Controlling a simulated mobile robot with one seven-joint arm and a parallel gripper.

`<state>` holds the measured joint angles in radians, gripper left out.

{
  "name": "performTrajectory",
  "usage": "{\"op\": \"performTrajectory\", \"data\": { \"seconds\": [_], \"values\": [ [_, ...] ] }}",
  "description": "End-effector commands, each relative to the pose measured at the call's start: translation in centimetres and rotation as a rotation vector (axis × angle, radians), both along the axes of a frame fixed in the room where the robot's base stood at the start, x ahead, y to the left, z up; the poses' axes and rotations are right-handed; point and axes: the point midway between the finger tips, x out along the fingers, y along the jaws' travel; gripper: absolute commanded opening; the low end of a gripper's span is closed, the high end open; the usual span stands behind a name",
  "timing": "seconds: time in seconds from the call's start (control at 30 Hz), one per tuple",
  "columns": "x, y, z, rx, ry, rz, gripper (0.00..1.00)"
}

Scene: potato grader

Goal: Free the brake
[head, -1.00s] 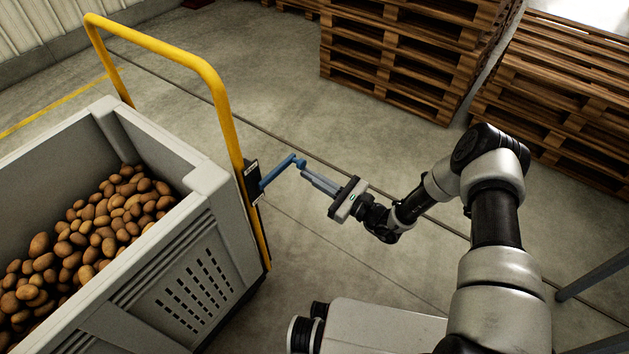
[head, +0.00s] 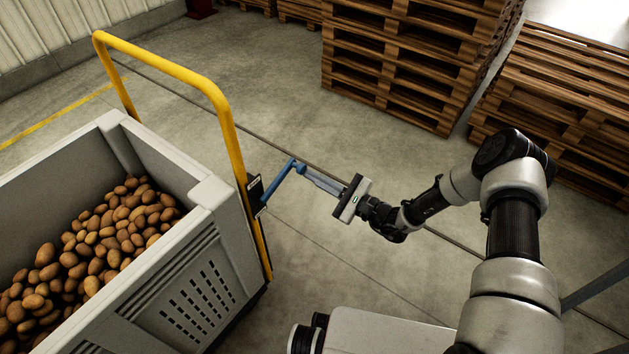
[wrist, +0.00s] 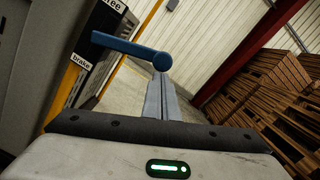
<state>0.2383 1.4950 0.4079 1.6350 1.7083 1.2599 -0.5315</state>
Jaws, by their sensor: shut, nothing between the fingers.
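The blue brake lever (head: 281,184) sticks out from a dark plate (head: 256,194) on the yellow rail of the potato cart. In the wrist view the lever (wrist: 128,46) runs from the plate to a round end. The plate carries a label ending in "ree" (wrist: 113,5) above and a "brake" label (wrist: 82,60) below; the lever's plate end lies between them. My gripper (head: 306,174) is shut and empty, its fingertips at the lever's round outer end. In the wrist view the fingers (wrist: 163,82) overlap that end; I cannot tell if they touch.
A grey bin (head: 205,192) full of potatoes (head: 95,245) stands at left, with the yellow rail (head: 226,120) at its end. Stacked pallets (head: 400,75) stand at the back and right. The floor between the cart and pallets is clear.

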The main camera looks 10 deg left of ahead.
Motion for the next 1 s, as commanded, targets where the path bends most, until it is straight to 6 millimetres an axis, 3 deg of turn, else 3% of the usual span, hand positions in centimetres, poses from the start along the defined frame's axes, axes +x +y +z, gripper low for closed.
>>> {"op": "performTrajectory", "data": {
  "seconds": [0.1, 0.4, 1.0],
  "values": [
    [-0.1, 0.0, 1.6, -0.033, -0.082, 0.0, 0.0],
    [-0.7, 0.3, 3.5, -0.08, -0.195, 0.0, 0.0],
    [-1.1, 0.6, 4.3, -0.073, -0.194, 0.005, 0.0]
  ]
}}
